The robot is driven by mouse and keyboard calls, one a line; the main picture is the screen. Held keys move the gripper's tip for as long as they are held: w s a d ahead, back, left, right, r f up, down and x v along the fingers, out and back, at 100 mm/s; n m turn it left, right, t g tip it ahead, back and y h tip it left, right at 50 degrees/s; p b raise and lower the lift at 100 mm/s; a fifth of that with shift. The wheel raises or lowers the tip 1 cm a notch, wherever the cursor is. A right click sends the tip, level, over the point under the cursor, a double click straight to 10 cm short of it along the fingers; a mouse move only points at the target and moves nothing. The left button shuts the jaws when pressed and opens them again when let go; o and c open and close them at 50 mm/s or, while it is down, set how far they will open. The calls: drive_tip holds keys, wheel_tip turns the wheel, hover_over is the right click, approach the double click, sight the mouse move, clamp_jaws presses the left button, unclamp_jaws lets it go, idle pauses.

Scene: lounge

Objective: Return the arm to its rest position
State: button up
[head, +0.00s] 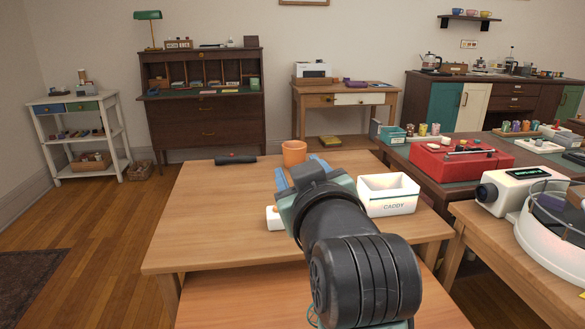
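My arm reaches forward from the lower right over the wooden table (205,225). Its end, with my gripper (310,178), is above the middle of the table and points away from the camera. The fingers are hidden behind the wrist, so I cannot tell whether they are open or shut, or whether they hold anything.
An orange cup (293,152), a dark cylindrical object (235,160), something blue (281,180), a small white object (273,217) and a white caddy (388,208) surround the arm's end. A red box (440,165) stands right. The table's left side is clear.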

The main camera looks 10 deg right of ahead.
drive_tip(key=s+a+r+m+t+p, duration=0.1)
drive_tip(key=s+a+r+t, duration=0.1)
drive_tip(key=s+r+t, duration=0.35)
drive_tip(key=s+a+r+m+t+p, duration=0.1)
drive_tip(key=s+a+r+m+t, duration=0.15)
drive_tip(key=s+r, duration=0.6)
drive_tip(key=s+a+r+m+t+p, duration=0.1)
drive_tip(key=s+a+r+t, duration=0.25)
drive_tip(key=r, duration=0.65)
wheel_tip(320, 180, up, 31)
drive_tip(key=p, duration=3.1)
drive_tip(key=shift+d+g+h, duration=0.3)
drive_tip(key=shift+d+g, duration=0.05)
drive_tip(key=shift+d, duration=0.1)
drive_tip(key=shift+s+f+n, duration=0.1)
drive_tip(key=shift+n, duration=0.15)
